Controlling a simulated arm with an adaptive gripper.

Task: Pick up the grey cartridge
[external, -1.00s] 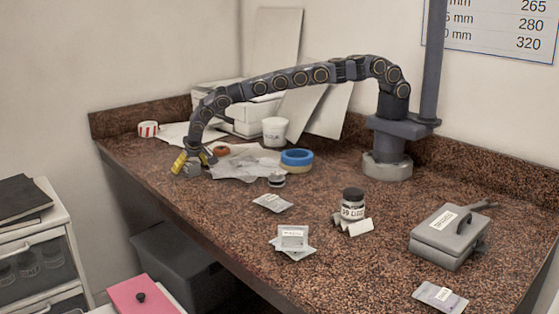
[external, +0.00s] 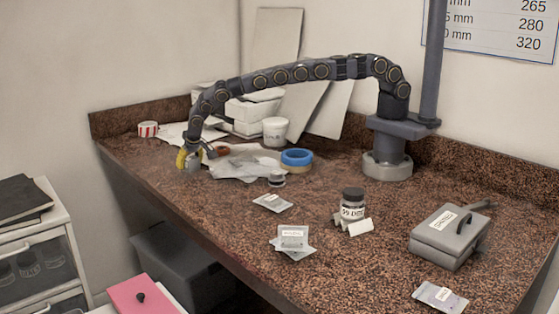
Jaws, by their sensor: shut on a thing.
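My gripper (external: 193,163) is at the far left end of the counter, pointing down. It is shut on a small grey piece, which looks like the grey cartridge (external: 194,168). The piece is small and partly hidden by the fingers. A yellow part (external: 181,158) shows at the left side of the gripper; I cannot tell whether it belongs to the gripper. Whether the cartridge touches the counter is hard to tell.
Crumpled pale sheets (external: 245,164) lie right of the gripper, with blue tape (external: 297,156) and a white cup (external: 275,131) beyond. A labelled jar (external: 352,204), grey box (external: 449,236) and flat packets (external: 292,238) stand further right. The front-left counter is clear.

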